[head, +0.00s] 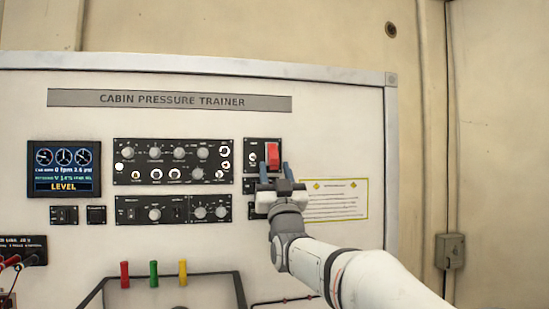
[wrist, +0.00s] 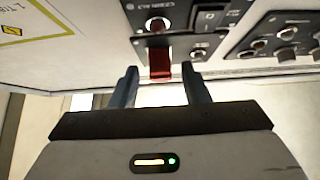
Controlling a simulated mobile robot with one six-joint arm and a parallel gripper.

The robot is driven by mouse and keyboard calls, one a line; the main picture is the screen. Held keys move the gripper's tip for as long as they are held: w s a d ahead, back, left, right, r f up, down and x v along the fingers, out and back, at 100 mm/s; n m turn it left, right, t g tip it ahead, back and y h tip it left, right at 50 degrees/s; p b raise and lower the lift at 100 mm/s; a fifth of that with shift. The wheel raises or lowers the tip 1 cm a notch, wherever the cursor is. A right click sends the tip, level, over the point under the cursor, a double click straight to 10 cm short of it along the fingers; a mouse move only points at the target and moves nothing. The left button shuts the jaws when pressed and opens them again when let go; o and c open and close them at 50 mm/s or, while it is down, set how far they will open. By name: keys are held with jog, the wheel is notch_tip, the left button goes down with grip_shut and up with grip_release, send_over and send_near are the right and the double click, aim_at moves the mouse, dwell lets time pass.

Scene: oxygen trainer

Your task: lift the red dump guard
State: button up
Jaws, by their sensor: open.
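The red dump guard (head: 272,156) is on a small black switch panel (head: 253,150) at the right of the trainer board in the head view. In the wrist view the guard (wrist: 159,64) hangs from the panel as a red flap, seen between and beyond my fingertips. My gripper (head: 273,170) is open, just below the guard in the head view, with one finger on each side of its line. In the wrist view the gripper (wrist: 159,78) holds nothing. I cannot tell whether a finger touches the guard. My gripper hides part of the panels below.
A yellow-edged notice (head: 334,200) is right of my gripper. Knob panels (head: 172,161) and a display (head: 64,168) are to the left. Red, green and yellow levers (head: 153,273) stick up lower down. A grey frame (head: 391,150) edges the board.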

jog(key=shift+p+x, duration=0.3)
jog(key=shift+x, duration=0.8)
jog(key=shift+c, duration=0.2)
